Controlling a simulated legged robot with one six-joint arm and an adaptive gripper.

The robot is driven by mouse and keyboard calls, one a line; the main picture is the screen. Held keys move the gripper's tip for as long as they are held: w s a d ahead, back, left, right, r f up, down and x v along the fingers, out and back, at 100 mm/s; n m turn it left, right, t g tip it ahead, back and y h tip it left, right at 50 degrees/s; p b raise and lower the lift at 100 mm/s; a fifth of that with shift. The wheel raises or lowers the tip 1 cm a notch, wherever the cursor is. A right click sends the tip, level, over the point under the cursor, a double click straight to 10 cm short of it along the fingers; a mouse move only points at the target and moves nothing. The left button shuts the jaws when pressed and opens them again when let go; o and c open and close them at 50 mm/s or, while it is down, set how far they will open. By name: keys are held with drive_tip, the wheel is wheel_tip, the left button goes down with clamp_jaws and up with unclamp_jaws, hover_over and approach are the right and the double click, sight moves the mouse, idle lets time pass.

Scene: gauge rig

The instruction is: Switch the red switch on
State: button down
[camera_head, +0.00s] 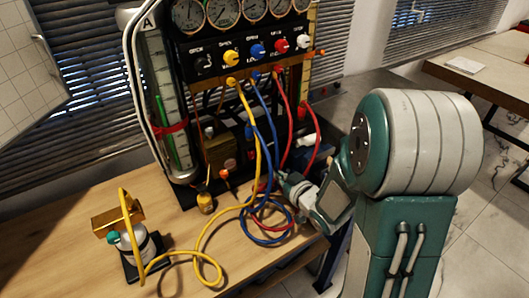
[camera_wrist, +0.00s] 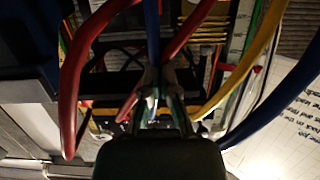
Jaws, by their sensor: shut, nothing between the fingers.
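The gauge rig (camera_head: 185,112) stands on the wooden table. A red knob (camera_head: 281,46) sits in the row of coloured knobs on its panel; I cannot tell whether a separate red switch shows. My gripper (camera_head: 283,177) is low at the rig's right front, below the panel and among the hoses. In the wrist view my gripper (camera_wrist: 153,85) is shut and empty, pointing in between red hoses (camera_wrist: 74,85) and a blue hose. I cannot tell whether it touches them. The part straight ahead of the fingertips is dark and partly hidden.
Yellow (camera_head: 208,240) and blue hoses (camera_head: 268,228) loop over the table in front of the rig. Several gauges (camera_head: 222,10) top the panel.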

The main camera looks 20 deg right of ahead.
sight(251, 154)
drive_tip(key=x, duration=1.4)
drive_tip(key=shift+a, duration=0.1)
